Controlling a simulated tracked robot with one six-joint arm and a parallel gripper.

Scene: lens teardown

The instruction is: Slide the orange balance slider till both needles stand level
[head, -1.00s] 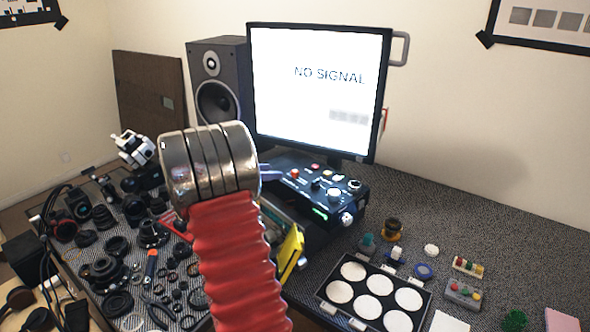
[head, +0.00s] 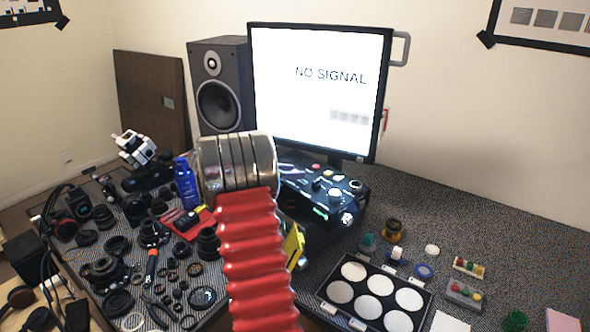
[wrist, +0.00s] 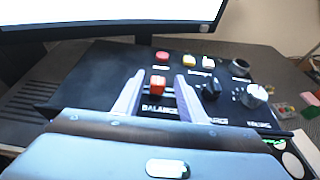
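The orange balance slider (wrist: 157,84) is a small orange-red knob on the black control box (wrist: 95,75), just above the BALANCE label in the wrist view. My gripper (wrist: 160,78) is open, with one pale finger on each side of the slider. Gaps seem to show between knob and fingers; whether either touches is unclear. In the head view the control box (head: 335,205) stands in front of the monitor, and my arm hides the slider and my gripper. No needles can be made out in either view.
Close by on the box are a red button (wrist: 162,57), a black knob (wrist: 211,88) and a silver dial (wrist: 253,95). The monitor (head: 315,90) reads NO SIGNAL.

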